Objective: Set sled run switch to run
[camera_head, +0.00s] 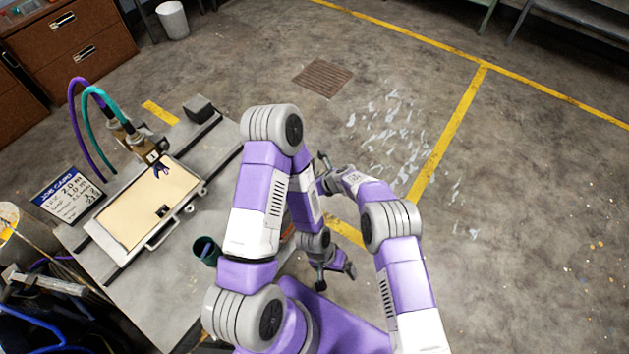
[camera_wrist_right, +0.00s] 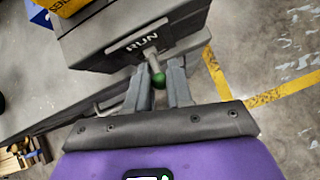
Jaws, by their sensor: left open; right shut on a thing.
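The run switch lever (camera_wrist_right: 153,62) shows in the right wrist view. It is a short pale stem with a green knob (camera_wrist_right: 159,80), on the face of a dark box (camera_wrist_right: 100,45) below a plate marked RUN (camera_wrist_right: 142,43). My right gripper (camera_wrist_right: 160,75) is shut on the lever, with one finger on each side of the knob. I cannot tell which position the lever is in. In the head view, my left arm hides the switch, and my left gripper (camera_head: 336,276) is low in the middle, open and empty, apart from the bench.
A grey bench (camera_head: 170,290) at the left carries a pale panel in a frame (camera_head: 125,215), a nozzle head with purple and teal hoses (camera_head: 140,143), a job card (camera_head: 68,195) and a dark green cup (camera_head: 205,250). The floor at the right is open, with yellow lines (camera_head: 450,135).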

